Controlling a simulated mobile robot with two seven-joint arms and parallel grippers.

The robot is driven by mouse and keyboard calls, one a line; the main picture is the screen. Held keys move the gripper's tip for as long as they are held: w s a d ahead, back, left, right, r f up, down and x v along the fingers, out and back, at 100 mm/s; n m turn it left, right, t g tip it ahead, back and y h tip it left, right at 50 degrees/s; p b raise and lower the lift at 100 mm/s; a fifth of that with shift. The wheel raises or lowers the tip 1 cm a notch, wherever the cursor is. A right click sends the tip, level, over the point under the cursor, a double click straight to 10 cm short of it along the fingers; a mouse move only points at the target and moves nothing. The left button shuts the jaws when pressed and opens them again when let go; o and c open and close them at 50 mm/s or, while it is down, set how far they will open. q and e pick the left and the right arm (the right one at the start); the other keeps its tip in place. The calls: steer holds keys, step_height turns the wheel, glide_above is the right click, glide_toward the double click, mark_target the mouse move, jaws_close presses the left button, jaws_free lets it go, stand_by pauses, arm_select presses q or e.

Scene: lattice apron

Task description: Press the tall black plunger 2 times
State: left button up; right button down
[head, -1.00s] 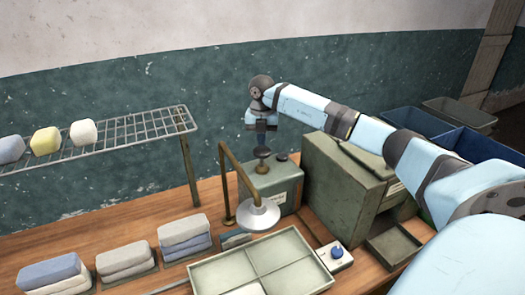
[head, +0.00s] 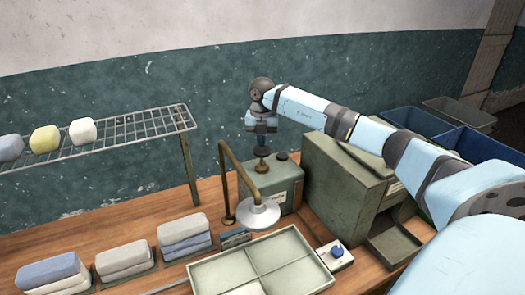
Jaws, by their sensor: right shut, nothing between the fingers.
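The tall black plunger (head: 262,152) stands upright on top of a grey-green box (head: 286,192) at the back of the bench. Its dark round knob sits on a short stem. My right gripper (head: 262,144) points down directly over the knob, shut and empty. Its fingertips are at or just above the knob; whether they touch cannot be told. A shorter black knob (head: 281,157) sits on the same box, just right of the plunger. My left gripper is not in view.
A brass lamp arm with a pale shade (head: 259,214) stands close in front of the box. A larger green cabinet (head: 345,190) is to the right. A divided tray (head: 215,277), cloth stacks (head: 185,230) and a wire rack (head: 150,125) lie in front and left.

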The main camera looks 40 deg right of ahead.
mark_target(262, 151)
steer(key=shift+f+b, duration=0.9)
steer(key=shift+f, duration=1.2)
steer(key=shift+r+p, duration=1.7)
steer(key=shift+r, duration=0.9)
steer(key=shift+f, duration=0.1)
steer(key=shift+f+b, duration=0.3)
steer(key=shift+f, duration=0.1)
steer(key=shift+f+b, duration=1)
steer(key=shift+f, duration=1.05)
steer(key=shift+r, duration=0.25)
steer(key=shift+r+p, duration=1.6)
steer(key=shift+r, duration=0.6)
steer(key=shift+r, duration=0.1)
